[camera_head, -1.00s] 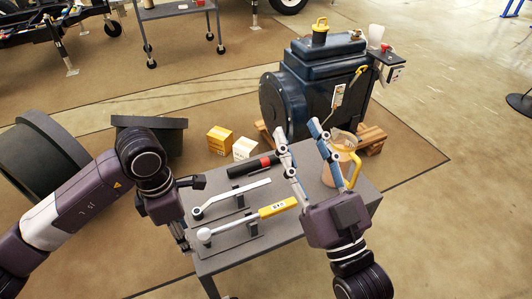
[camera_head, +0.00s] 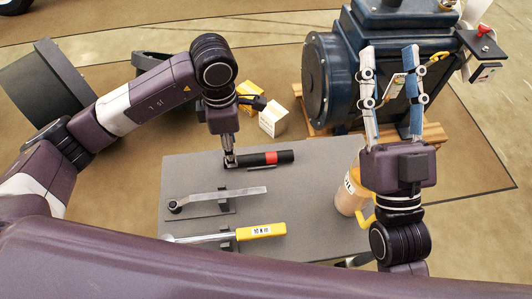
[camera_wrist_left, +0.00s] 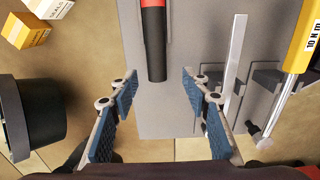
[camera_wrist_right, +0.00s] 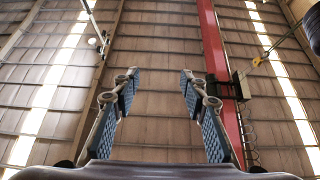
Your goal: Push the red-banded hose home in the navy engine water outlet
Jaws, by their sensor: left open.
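The red-banded hose (camera_head: 284,157) is a black tube with one red band, lying on the grey table (camera_head: 185,175). My left gripper (camera_head: 230,160) points down at the hose's left end. In the left wrist view the black hose end (camera_wrist_left: 157,70) lies just ahead of the open left fingers, roughly centred between their tips. The navy engine (camera_head: 340,90) stands behind the table; I cannot make out its water outlet. My right gripper (camera_head: 389,60) is raised, open and empty, in front of the engine; its wrist view shows only empty fingers (camera_wrist_right: 155,80) and the ceiling.
A silver-handled tool (camera_head: 225,195) and a yellow-handled wrench (camera_head: 262,231) rest in holders on the table. A tan jug (camera_head: 351,192) stands at the table's right side. Yellow and white boxes (camera_head: 272,119) lie on the floor behind.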

